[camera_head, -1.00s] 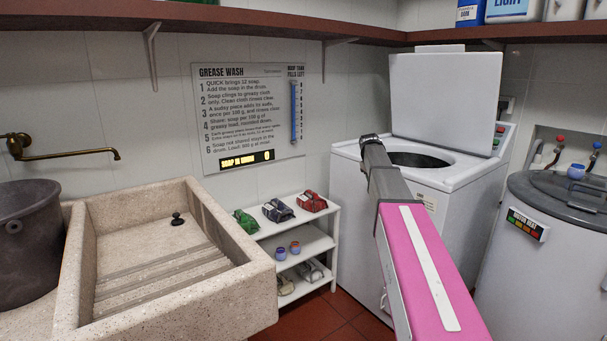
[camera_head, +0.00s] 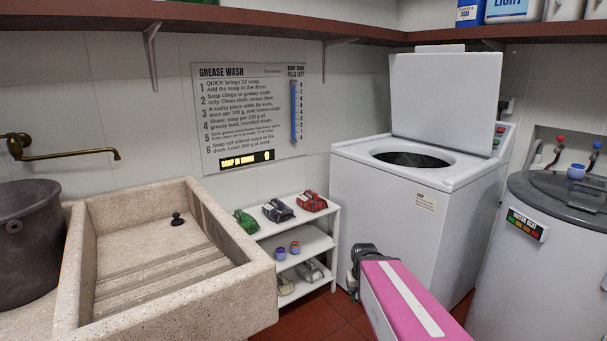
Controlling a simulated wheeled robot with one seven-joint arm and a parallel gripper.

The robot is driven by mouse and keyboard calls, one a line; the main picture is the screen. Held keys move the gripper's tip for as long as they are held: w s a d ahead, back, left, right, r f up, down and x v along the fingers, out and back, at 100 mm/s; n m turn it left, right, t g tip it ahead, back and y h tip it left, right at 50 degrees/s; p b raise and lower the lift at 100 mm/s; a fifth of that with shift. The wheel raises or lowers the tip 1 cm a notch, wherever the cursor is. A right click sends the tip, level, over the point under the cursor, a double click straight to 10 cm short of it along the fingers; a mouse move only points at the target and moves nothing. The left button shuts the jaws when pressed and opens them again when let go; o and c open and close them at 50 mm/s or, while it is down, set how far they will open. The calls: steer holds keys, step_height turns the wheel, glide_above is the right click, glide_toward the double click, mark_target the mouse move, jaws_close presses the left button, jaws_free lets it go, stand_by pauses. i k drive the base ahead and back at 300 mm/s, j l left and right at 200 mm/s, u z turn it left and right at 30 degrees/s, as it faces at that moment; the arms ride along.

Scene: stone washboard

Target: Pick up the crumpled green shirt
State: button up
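The crumpled green shirt (camera_head: 246,222) lies at the left end of the top shelf of a small white rack, close to the stone sink's right rim. A dark blue-grey bundle (camera_head: 277,211) and a red bundle (camera_head: 312,201) lie to its right on the same shelf. My gripper (camera_head: 353,285) is low in front of the washing machine, right of the rack and apart from the shirt. It is small and mostly hidden behind my arm, so its fingers cannot be made out.
The stone sink (camera_head: 262,270) with its ribbed washboard stands left of the rack (camera_head: 333,225). Two small cups and some pale items sit on the lower shelves. The washing machine (camera_head: 400,220) has its lid up. A round grey-lidded tank (camera_head: 540,270) stands at right.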

mark_target(250, 226)
steer(key=u, duration=0.95)
